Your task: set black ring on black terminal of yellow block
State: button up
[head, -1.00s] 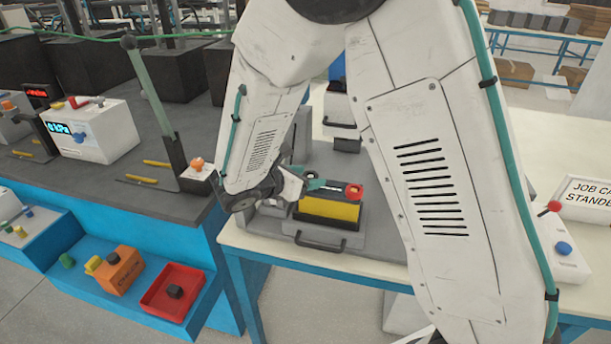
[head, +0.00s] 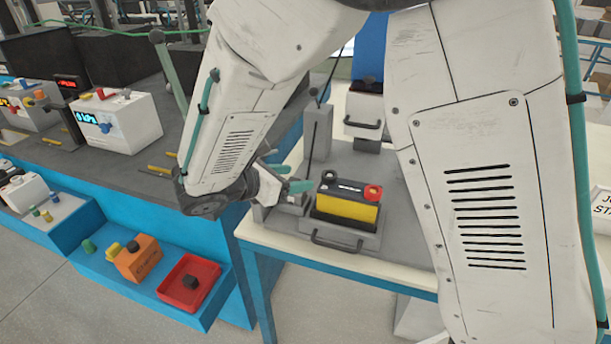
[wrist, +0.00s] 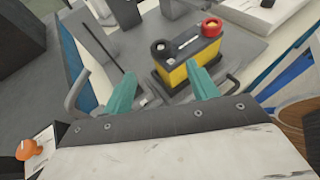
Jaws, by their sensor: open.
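The yellow block (head: 345,207) has a black top and sits on a grey fixture on the table. Its left corner carries a black ring (head: 329,177), which appears to sit around the black terminal, with a paler centre; the ring also shows in the wrist view (wrist: 160,47). A red ring (head: 373,193) is at the right corner, around the red terminal. My gripper (head: 286,178) is left of the block, with its teal fingers apart and nothing between them. In the wrist view the fingertips (wrist: 162,70) point toward the block's near side.
A grey handle (head: 337,245) is in front of the block, and a grey upright post (head: 318,132) stands behind it. A white box (head: 364,108) is at the back. A red tray (head: 188,285) and an orange box (head: 138,260) are on the lower blue shelf.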

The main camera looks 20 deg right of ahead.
jog(key=s+d+r+m+g+y, duration=0.4)
jog(key=s+d+r+m+g, duration=0.3)
jog(key=s+d+m, duration=0.5)
jog(key=s+d+r+m+t+y, duration=0.1)
jog(key=s+r+m+t+y, duration=0.1)
jog(key=s+m+y, duration=0.6)
jog(key=shift+s+d+r+m+t, duration=0.15)
jog(key=shift+s+r+m+t, duration=0.4)
jog(key=shift+s+m, duration=1.6)
jog(key=shift+s+r+n, duration=0.1)
jog(key=shift+s+n, duration=0.6)
jog(key=shift+n, duration=0.05)
